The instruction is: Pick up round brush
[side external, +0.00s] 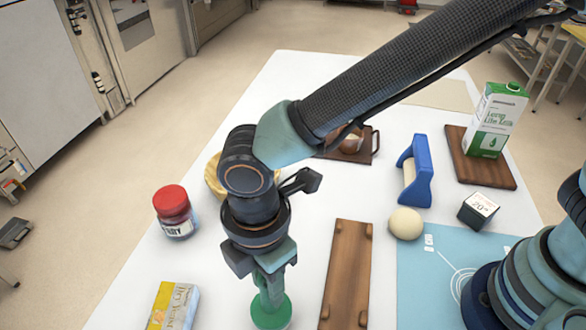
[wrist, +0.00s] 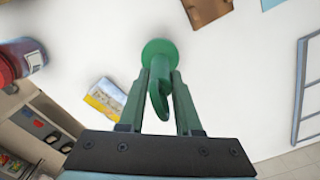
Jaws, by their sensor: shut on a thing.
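The round brush (side external: 270,314) is green, with a round disc at its lower end and a handle above. In the side external view it stands upright, disc down, near the front of the white table. My gripper (side external: 271,275) points down and is shut on its handle. In the wrist view the brush (wrist: 158,52) shows between the two fingers of my gripper (wrist: 160,82), with the disc beyond the fingertips. I cannot tell whether the disc touches the table. My fingers hide part of the handle.
A red-lidded jar (side external: 174,211) and a yellow box (side external: 173,306) stand to the left. A wooden board (side external: 346,275) lies close on the right.

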